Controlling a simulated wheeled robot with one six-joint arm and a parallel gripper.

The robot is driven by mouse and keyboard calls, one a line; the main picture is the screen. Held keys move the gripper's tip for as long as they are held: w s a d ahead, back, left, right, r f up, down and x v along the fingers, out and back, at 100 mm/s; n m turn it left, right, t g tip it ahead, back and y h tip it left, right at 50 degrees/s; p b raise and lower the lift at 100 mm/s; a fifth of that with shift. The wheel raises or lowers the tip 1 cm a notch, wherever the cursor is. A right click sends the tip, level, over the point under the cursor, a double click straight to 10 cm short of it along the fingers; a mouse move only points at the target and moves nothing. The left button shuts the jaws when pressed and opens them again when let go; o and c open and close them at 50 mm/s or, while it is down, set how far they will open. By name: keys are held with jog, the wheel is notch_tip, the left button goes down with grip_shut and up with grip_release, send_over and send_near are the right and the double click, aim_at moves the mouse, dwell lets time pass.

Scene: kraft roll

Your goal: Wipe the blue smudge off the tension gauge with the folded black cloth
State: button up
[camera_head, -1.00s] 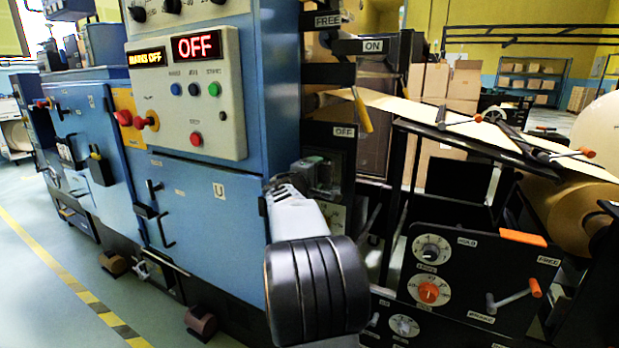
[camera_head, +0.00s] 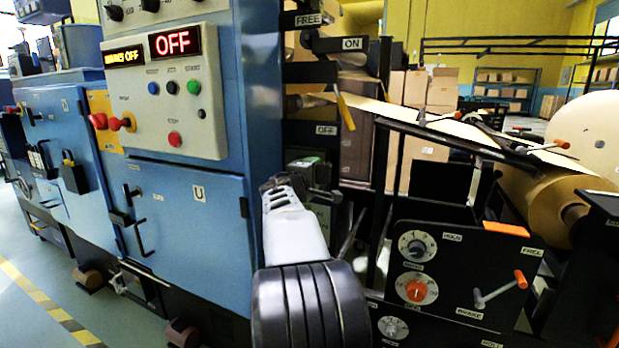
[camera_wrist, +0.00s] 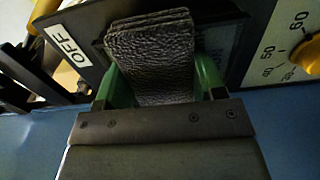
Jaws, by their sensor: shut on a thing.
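The folded black cloth (camera_wrist: 152,60) is a thick, textured pad. In the wrist view it stands up between the green fingers of my gripper (camera_wrist: 160,88), which is shut on it. Behind the cloth is a dark-framed panel (camera_wrist: 222,15) with a faint bluish patch beside the cloth's right edge. I cannot tell whether this is the tension gauge or whether the patch is the smudge. The cloth hides most of the panel, and I cannot tell if they touch. In the head view my gripper (camera_head: 312,172) is beside the blue cabinet, partly hidden by my arm.
An OFF label (camera_wrist: 63,48) is left of the cloth, and a white dial with a yellow knob (camera_wrist: 307,52) is right. In the head view are the blue cabinet (camera_head: 190,215), a yellow-handled lever (camera_head: 345,112), a black knob panel (camera_head: 450,250) and a paper roll (camera_head: 550,205).

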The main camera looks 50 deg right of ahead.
jog(key=w+a, duration=0.1)
jog(key=w, duration=0.6)
jog(key=shift+w+a+p, duration=0.2)
jog(key=shift+a+p, duration=0.1)
jog(key=shift+a, duration=0.05)
dwell(0.4)
jog(key=shift+a, duration=0.1)
jog(key=shift+b+v, duration=1.65)
jog(key=shift+v, duration=1.25)
jog(key=shift+b+v, duration=0.8)
jog(key=shift+v, duration=0.7)
